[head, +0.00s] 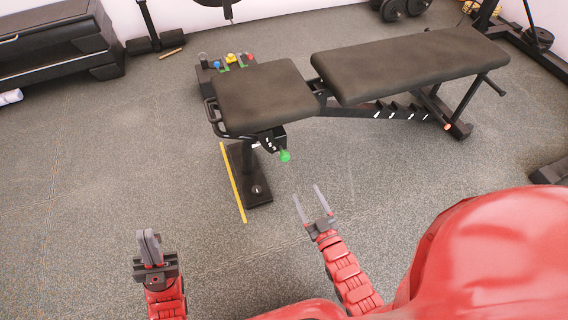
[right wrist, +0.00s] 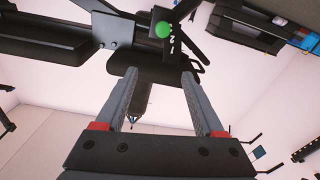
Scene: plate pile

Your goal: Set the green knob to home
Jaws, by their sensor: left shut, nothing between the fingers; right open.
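The green knob (head: 285,156) sticks out from the black bracket under the near end of the bench seat (head: 265,97). In the right wrist view the green knob (right wrist: 163,29) shows at the top, beside a dark plate with white digits (right wrist: 171,46). My right gripper (head: 308,204) is open and empty, on the near side of the knob and apart from it. Its two fingers also show in the right wrist view (right wrist: 165,100), below the knob. My left gripper (head: 148,246) is shut and empty, low at the left, far from the bench.
The long bench back pad (head: 410,64) extends to the right. A black foot (head: 250,174) stands under the seat, with a yellow strip (head: 233,182) on the floor beside it. A box with coloured knobs (head: 226,66) sits behind the seat.

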